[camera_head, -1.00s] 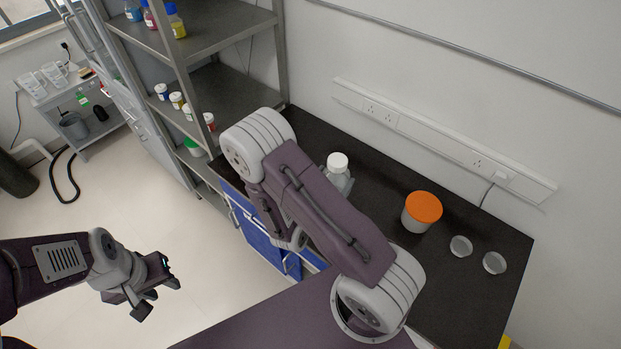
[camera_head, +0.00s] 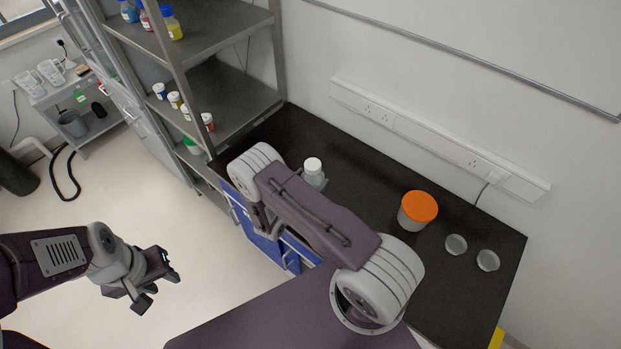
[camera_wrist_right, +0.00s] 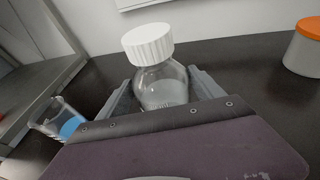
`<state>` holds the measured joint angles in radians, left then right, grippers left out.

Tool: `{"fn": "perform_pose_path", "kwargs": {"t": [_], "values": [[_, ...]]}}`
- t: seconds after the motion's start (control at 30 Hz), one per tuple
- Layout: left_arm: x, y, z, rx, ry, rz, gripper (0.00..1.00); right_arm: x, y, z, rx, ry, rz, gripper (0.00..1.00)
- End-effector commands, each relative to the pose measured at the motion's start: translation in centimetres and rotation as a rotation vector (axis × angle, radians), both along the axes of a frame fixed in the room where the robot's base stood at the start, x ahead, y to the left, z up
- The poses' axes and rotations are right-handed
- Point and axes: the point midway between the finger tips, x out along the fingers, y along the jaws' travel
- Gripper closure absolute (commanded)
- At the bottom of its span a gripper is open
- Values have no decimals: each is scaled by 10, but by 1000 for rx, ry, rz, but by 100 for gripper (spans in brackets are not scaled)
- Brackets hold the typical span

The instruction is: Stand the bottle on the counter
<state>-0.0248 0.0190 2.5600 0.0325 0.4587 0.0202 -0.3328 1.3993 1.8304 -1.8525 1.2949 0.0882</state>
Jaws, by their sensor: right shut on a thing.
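The bottle (camera_head: 314,178) is clear glass with a white ribbed cap. In the head view it shows just beyond my right arm, over the far left part of the black counter (camera_head: 370,185). In the right wrist view the bottle (camera_wrist_right: 162,84) stands between the fingers of my right gripper (camera_wrist_right: 163,92), which is shut on its body. It looks nearly upright with a slight lean. Its base is hidden, so I cannot tell whether it touches the counter. My left gripper (camera_head: 157,284) is open and empty over the floor, away from the counter.
A white tub with an orange lid (camera_head: 418,210) and two small clear dishes (camera_head: 456,244) (camera_head: 488,260) stand to the right on the counter. A beaker with blue contents (camera_wrist_right: 62,122) is left of the gripper. A metal shelf (camera_head: 225,95) with several bottles borders the counter's left end.

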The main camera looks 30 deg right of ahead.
Motion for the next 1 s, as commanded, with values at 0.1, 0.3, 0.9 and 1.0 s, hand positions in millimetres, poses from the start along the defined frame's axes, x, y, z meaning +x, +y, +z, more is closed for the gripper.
{"fn": "perform_pose_path", "kwargs": {"t": [0.1,0.3,0.9,1.0], "values": [[0,0,0,0,0,0,64,1,0,1,-2,-4,0,96],[0,0,-5,0,0,0,64,0,0,-4,-1,-3,-1,96],[0,0,-9,0,0,0,64,-13,23,6,1,0,6,2],[0,0,-15,0,0,0,64,-26,43,12,1,0,7,2]]}}
